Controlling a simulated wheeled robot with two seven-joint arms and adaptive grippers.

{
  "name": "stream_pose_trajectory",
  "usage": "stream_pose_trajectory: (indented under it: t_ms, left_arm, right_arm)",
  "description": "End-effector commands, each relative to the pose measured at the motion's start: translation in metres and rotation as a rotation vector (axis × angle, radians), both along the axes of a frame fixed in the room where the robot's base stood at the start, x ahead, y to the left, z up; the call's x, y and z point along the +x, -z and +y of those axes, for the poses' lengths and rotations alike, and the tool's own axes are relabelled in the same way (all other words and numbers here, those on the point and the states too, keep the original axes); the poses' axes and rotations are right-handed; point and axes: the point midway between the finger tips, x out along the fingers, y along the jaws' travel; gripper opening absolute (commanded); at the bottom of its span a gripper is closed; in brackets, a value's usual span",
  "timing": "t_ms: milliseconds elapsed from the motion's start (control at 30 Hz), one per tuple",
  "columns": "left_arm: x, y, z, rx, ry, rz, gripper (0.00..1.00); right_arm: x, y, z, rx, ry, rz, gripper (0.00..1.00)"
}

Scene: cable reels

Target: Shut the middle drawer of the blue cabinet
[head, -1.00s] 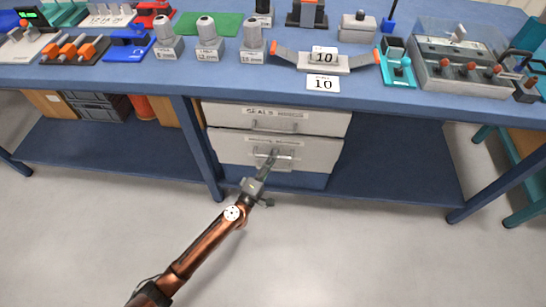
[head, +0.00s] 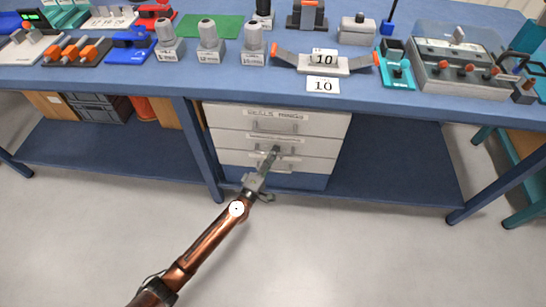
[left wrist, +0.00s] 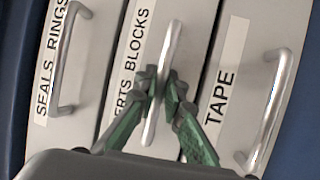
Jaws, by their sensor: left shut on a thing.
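The cabinet (head: 310,182) under the workbench has a blue base and light grey drawer fronts. Its middle drawer (head: 318,146) is between the top drawer (head: 335,118) and the bottom drawer (head: 318,164). All three fronts look about level; I cannot tell whether a small gap is left. My left gripper (head: 272,153) is shut on the middle drawer's bar handle (head: 287,151). My right gripper is not in view.
The blue workbench (head: 430,107) above carries several fixtures and number 10 cards. A bench leg (head: 203,150) stands just left of the cabinet. A blue lower shelf (head: 395,165) extends to the right. The floor in front is clear.

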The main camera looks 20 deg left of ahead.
Motion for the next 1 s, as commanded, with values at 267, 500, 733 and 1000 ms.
stream_pose_trajectory:
  t_ms: [267,500,733,1000]
  left_arm:
    - [0.003,-0.002,0.002,0.001,-0.005,-0.003,0.14]
    - [0.002,-0.002,0.002,0.001,-0.004,-0.004,0.17]
    - [-0.004,-0.001,0.003,0.001,-0.004,-0.003,0.17]
    - [-0.052,0.010,0.009,0.000,-0.005,0.001,0.17]
  right_arm:
    - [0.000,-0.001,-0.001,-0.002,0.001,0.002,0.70]
    - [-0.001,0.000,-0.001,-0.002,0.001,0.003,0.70]
    - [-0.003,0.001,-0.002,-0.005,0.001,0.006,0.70]
    - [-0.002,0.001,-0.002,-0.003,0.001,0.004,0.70]
